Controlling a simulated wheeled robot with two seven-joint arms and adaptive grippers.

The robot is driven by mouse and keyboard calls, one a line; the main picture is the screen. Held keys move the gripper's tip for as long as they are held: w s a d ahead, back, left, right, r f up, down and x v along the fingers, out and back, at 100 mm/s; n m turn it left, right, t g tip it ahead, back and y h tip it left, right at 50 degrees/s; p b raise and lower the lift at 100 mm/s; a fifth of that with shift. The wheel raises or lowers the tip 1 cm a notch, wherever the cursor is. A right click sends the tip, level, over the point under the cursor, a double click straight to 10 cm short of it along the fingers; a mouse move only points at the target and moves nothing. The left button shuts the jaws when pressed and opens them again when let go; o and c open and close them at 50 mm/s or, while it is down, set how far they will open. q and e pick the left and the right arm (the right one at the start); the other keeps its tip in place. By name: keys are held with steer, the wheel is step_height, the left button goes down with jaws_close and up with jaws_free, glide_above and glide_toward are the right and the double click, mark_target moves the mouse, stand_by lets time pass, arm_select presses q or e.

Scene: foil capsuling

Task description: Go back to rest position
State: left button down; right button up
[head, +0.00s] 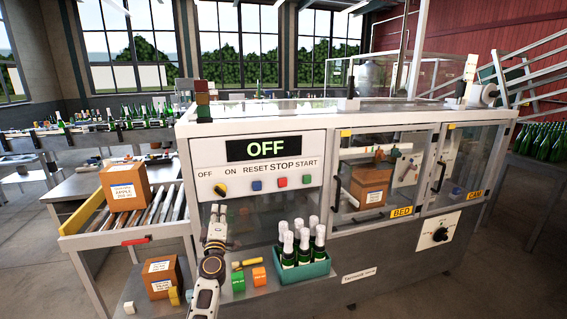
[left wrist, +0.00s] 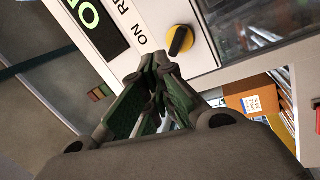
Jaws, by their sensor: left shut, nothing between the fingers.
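My left gripper (head: 217,214) is shut and empty, pointing up in front of the machine just below its control panel (head: 262,165). In the left wrist view the closed fingertips (left wrist: 158,66) show near the panel's yellow and black selector knob (left wrist: 181,40), with a gap between. In the head view the knob (head: 220,189) sits above the fingertips, under the OFF and ON labels. The panel display (head: 262,149) reads OFF. My right gripper is out of view.
A green crate of foil-topped bottles (head: 303,262) stands on the ledge right of my left arm, with small green (head: 238,282) and orange (head: 259,276) blocks nearer. A cardboard box (head: 125,186) rests on the roller conveyor at left. Another box (head: 161,277) sits below it.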

arm_select(q)
steer(key=s+d+f+m+g+h, duration=0.45)
steer(key=s+f+m, duration=0.35)
steer(key=s, duration=0.2)
steer(key=s+d+f+m+g+h, duration=0.45)
steer(key=s+f+m, duration=0.35)
steer(key=s, duration=0.2)
steer(key=s+a+f+m+g+y, duration=0.1)
steer(key=s+a+f+g+y, duration=0.15)
steer(key=s, duration=0.65)
steer(key=s+a+f+m+g+y, duration=0.1)
steer(key=s+a+f+g, duration=0.2)
steer(key=s, duration=0.5)
steer(key=s+a+f+g+y, duration=0.2)
steer(key=s+a+g, duration=0.1)
steer(key=s, duration=0.6)
step_height(320, 180, down, 34)
steer(key=s+r+g, duration=0.1)
steer(key=s, duration=0.2)
steer(key=s+a+f, duration=0.2)
steer(key=s+f, duration=0.8)
steer(key=s, duration=0.1)
steer(key=s+a+f+g, duration=0.1)
steer(key=s+a+f, duration=0.1)
steer(key=s+f, duration=0.8)
steer(key=shift+s+f+m+b, duration=0.3)
steer(key=shift+s+f+m, duration=0.1)
steer(key=shift+s, duration=0.1)
